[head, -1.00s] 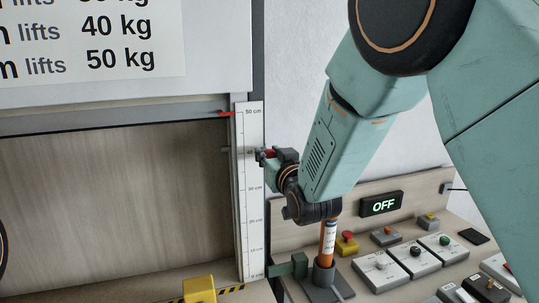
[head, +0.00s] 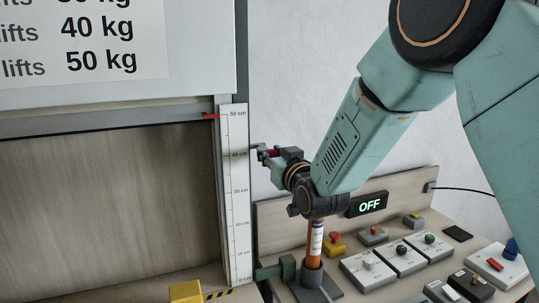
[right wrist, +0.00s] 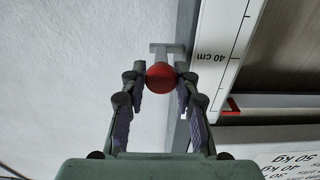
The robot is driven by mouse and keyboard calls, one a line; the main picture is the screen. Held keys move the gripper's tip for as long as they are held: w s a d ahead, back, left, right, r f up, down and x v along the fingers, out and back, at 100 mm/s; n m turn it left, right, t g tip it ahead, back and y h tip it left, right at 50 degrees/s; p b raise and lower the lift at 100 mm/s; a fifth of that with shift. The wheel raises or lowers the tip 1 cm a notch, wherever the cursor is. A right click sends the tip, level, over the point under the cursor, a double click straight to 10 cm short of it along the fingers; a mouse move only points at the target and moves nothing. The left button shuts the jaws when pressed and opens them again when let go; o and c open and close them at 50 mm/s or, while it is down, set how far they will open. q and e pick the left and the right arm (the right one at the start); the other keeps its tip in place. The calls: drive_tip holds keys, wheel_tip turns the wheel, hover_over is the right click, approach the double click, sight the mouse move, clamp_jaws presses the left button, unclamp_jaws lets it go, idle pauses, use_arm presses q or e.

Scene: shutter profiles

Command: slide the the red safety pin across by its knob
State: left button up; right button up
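The safety pin's round red knob (right wrist: 160,78) is between the fingertips of my right gripper (right wrist: 161,75) in the right wrist view. Both fingers lean inward and appear to touch its sides. A grey bar (right wrist: 167,48) shows just beyond the knob. In the head view a bit of red (head: 272,153) shows between the fingers of my right gripper (head: 267,153), to the right of the scale at about the 40 cm mark. The fingers hide most of the pin there. My left gripper is not in view.
The white scale (head: 234,195) stands beside the wooden shutter (head: 110,210), with a red pointer (head: 210,116) near 50 cm. Below my right arm are an orange cylinder (head: 315,245), a green block (head: 288,268), several button boxes (head: 403,258) and an OFF display (head: 368,204).

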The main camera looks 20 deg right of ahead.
drive_tip(key=o, duration=0.4)
drive_tip(key=shift+w+d, duration=0.1)
drive_tip(key=shift+d, duration=0.2)
drive_tip(key=shift+o, duration=0.2)
drive_tip(key=shift+a, duration=0.15)
drive_tip(key=shift+a, duration=0.1)
drive_tip(key=s, duration=1.2)
drive_tip(key=shift+d, duration=0.3)
drive_tip(key=shift+a, duration=0.1)
drive_tip(key=shift+f, duration=0.1)
